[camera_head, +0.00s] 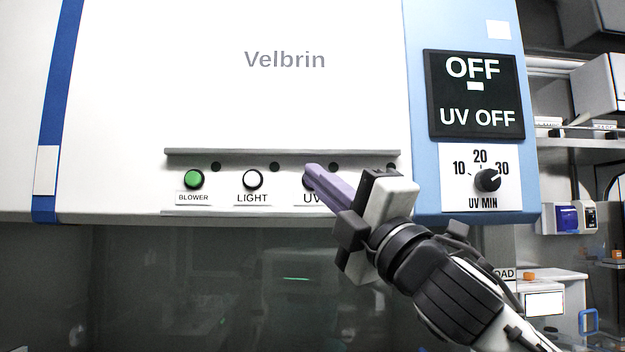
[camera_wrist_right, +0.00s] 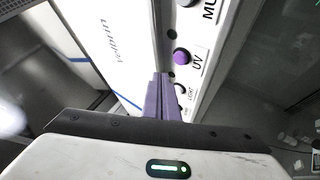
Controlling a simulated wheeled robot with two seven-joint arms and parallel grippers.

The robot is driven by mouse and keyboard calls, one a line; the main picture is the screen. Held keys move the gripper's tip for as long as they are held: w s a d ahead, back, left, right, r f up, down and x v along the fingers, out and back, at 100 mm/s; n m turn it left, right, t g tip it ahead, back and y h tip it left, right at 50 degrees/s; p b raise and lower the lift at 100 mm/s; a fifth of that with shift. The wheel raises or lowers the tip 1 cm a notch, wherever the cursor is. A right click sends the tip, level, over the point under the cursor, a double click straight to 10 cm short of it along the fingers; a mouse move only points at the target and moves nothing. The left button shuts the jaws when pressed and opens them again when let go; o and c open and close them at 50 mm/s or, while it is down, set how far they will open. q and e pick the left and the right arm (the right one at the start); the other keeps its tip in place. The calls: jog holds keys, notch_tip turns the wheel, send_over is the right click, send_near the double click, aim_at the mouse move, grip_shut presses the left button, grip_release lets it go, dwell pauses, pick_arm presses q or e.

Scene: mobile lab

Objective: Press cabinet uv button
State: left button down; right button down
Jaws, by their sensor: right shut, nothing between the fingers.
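The cabinet (camera_head: 200,90) fills the left and middle of the head view. Its UV button (camera_head: 308,182) is mostly hidden behind my right gripper's fingertips. In the right wrist view the UV button (camera_wrist_right: 182,57) shows purple, just beyond the fingertips and above the "UV" label. My right gripper (camera_head: 312,175) is shut and empty, its purple fingers together in front of the button panel. It also shows in the right wrist view (camera_wrist_right: 162,80). I cannot tell whether the fingertips touch the button. The display (camera_head: 476,95) reads "OFF" and "UV OFF". My left gripper is not in view.
A green BLOWER button (camera_head: 194,179) and a white LIGHT button (camera_head: 253,180) sit left of the UV button. A UV MIN knob (camera_head: 488,180) is at the right. Ledges run above and below the buttons. Shelves (camera_head: 580,150) stand farther right.

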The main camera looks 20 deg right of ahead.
jog(key=shift+w+d, duration=0.2)
jog(key=shift+w, duration=0.35)
jog(key=shift+w+d, duration=0.15)
jog(key=shift+w, duration=0.4)
jog(key=shift+w, duration=0.15)
dwell(1.2)
jog(key=shift+w+d+p, duration=0.1)
jog(key=shift+w+p, duration=0.15)
jog(key=shift+p, duration=0.1)
jog(key=shift+w+d, duration=0.2)
jog(key=shift+w, duration=0.3)
dwell(0.7)
jog(key=shift+s, duration=0.1)
jog(key=shift+s+a, duration=0.25)
jog(key=shift+s, duration=0.5)
jog(key=s, duration=0.2)
jog(key=s+a, duration=0.1)
jog(key=s, duration=0.2)
jog(key=shift+a, duration=0.2)
